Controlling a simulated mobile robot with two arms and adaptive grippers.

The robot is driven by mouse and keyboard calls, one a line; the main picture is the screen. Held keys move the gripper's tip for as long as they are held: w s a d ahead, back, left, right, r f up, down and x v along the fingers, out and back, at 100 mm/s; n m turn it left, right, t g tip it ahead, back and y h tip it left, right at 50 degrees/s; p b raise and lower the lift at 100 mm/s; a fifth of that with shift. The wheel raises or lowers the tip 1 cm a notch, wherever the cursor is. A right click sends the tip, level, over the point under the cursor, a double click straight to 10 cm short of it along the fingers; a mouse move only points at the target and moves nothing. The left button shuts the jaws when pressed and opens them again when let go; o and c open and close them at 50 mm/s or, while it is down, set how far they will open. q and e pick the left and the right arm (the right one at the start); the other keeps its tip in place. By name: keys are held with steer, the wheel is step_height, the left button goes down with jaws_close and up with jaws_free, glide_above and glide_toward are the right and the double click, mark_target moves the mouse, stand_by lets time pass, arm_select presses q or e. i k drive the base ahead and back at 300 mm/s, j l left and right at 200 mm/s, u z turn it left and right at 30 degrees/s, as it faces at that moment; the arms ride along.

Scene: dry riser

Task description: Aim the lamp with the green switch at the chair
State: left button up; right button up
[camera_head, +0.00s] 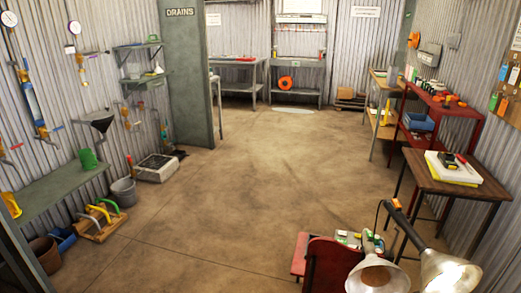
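Two lamps with silvery bowl-shaped heads stand at the bottom right: one head (378,275) is left, and a brighter one (450,274) is right of it, on a dark stem with an orange part near its top. Both heads are cut by the lower picture edge. Small green, red and white parts (360,238) show just behind them; I cannot tell which lamp has the green switch. A red chair-like piece (333,264) with an upright panel stands left of the lamps, partly cut off. Neither of my grippers is in view.
A brown table (455,179) with a stack on it and a red shelf (446,106) line the right wall. The middle floor (240,180) is clear.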

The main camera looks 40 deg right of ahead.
mark_target(374, 275)
steer(key=z, duration=2.3)
steer(key=i+j, duration=0.05)
